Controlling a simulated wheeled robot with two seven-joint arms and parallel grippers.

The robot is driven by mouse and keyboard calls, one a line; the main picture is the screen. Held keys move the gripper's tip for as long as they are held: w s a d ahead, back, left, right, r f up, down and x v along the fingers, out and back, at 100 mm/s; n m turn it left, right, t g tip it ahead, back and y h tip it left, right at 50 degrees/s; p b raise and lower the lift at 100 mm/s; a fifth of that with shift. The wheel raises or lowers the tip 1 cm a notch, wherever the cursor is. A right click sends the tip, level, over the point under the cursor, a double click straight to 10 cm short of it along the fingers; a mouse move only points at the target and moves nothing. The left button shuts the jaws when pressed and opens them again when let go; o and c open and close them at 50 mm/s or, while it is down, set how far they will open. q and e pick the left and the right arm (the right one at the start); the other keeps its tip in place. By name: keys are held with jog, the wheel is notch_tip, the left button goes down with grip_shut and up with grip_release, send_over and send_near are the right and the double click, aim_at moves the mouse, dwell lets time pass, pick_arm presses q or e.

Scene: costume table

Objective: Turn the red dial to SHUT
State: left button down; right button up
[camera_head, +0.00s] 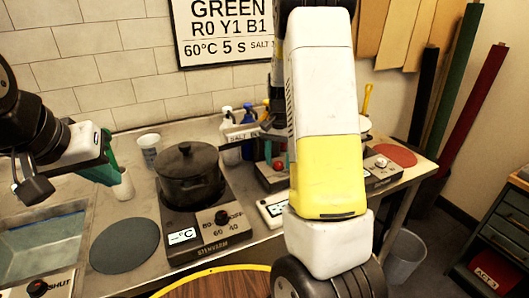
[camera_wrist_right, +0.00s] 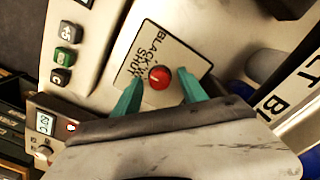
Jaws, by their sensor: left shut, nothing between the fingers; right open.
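The red dial (camera_wrist_right: 159,78) sits on a pale plate (camera_wrist_right: 178,53) marked BLACK and SHUT in the right wrist view. My right gripper (camera_wrist_right: 163,84) is open, with one teal finger on each side of the dial. I cannot tell whether the fingers touch it. The dial's pointer direction is not clear. My left gripper (camera_head: 107,171) is shut and empty near a white cup (camera_head: 123,186) at the left.
A black pot (camera_head: 190,176) stands on a hotplate (camera_head: 211,232) mid-table. A dark round mat (camera_head: 125,246) and a sink (camera_head: 45,243) lie to the left. Bottles (camera_head: 229,128) stand at the back. The right wrist view shows dark and green buttons (camera_wrist_right: 65,58) beside the plate.

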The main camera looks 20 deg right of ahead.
aim_at(278, 162)
notch_tip(278, 162, up, 8)
jog(key=shift+f, duration=0.1)
dwell(0.4)
